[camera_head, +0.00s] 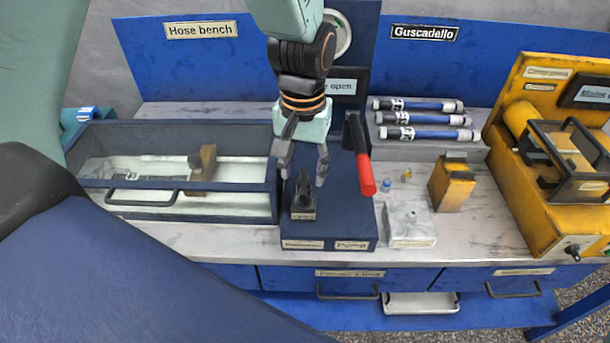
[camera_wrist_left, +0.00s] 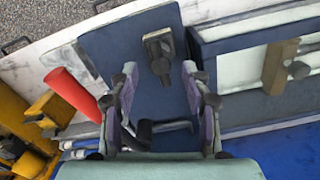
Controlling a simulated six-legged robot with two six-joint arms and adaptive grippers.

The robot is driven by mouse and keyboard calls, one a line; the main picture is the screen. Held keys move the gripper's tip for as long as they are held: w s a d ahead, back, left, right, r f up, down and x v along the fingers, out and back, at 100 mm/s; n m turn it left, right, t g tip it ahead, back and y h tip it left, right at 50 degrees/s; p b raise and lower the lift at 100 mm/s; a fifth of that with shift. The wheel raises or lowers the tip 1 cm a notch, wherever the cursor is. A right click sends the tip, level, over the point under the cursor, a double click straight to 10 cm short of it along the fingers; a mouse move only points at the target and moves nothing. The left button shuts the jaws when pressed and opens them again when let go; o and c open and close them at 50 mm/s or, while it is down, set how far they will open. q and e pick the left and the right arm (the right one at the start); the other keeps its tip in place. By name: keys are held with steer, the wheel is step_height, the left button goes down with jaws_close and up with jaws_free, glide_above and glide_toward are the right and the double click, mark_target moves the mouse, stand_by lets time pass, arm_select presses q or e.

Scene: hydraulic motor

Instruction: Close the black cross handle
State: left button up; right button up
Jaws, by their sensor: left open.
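The black cross handle (camera_head: 303,197) stands on a small plate on top of the dark blue pump box (camera_head: 350,215), towards its front left. In the left wrist view the handle (camera_wrist_left: 162,60) appears at the upper middle. My left gripper (camera_head: 302,178) is open and points down, with its fingertips just above the handle and apart on either side in the picture. In the left wrist view the gripper (camera_wrist_left: 161,75) shows nothing between its fingers but the handle beyond them. I cannot tell if a fingertip touches it. My right gripper is out of view.
A lever with a red grip (camera_head: 365,174) sticks up at the pump box's right. A glass-walled tray (camera_head: 230,209) stands close on the left. Blue cylinders (camera_head: 425,134), a yellow block (camera_head: 452,185) and a yellow machine (camera_head: 525,190) stand to the right. A partly hidden sign ends in "open".

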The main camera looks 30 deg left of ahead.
mark_target(304, 186)
arm_select(q)
steer(key=f, duration=0.2)
steer(key=shift+w+a+f, duration=0.15)
steer(key=shift+w+f, duration=0.1)
steer(key=shift+f, duration=0.15)
steer(key=shift+s+r, duration=0.1)
steer(key=shift+s, duration=0.15)
steer(key=shift+w, duration=0.25)
steer(key=c, duration=0.5)
steer(key=shift+s, duration=0.1)
jaws_close()
